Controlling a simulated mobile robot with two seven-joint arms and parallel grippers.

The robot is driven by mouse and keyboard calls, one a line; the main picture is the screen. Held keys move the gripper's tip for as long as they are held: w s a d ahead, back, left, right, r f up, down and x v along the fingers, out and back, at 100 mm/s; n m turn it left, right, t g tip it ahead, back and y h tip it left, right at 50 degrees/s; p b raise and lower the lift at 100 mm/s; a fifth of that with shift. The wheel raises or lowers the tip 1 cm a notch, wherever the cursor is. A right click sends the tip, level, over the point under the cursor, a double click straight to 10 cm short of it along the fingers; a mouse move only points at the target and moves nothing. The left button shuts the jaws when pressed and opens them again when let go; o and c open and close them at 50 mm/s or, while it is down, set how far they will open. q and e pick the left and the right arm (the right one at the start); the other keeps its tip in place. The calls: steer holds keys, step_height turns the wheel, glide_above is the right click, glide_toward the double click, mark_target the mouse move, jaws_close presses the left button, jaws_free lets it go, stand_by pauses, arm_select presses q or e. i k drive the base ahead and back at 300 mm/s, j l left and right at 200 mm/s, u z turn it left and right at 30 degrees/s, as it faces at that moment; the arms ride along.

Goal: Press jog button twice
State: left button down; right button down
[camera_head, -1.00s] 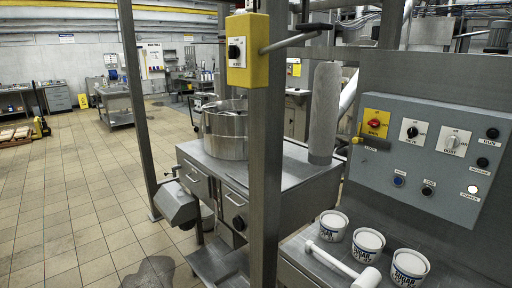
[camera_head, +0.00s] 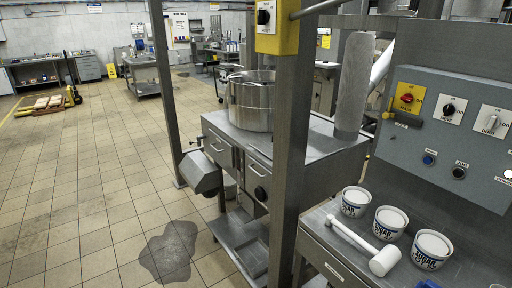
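The grey control panel (camera_head: 455,107) stands at the right of the head view. The black jog button (camera_head: 458,172) sits in the panel's lower row, between a blue button (camera_head: 428,159) and a white one labelled power (camera_head: 507,175). Nothing touches the buttons. Neither of my grippers is in view.
A bench below the panel holds a white mallet (camera_head: 383,261) and three white sugar tubs (camera_head: 389,222). A steel post (camera_head: 291,140) with a yellow switch box (camera_head: 277,27) stands left of it. Behind is a steel pot (camera_head: 250,101). A dark wet patch (camera_head: 168,252) lies on the open tiled floor.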

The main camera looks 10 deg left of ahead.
mark_target(458, 173)
steer(key=z, duration=1.3)
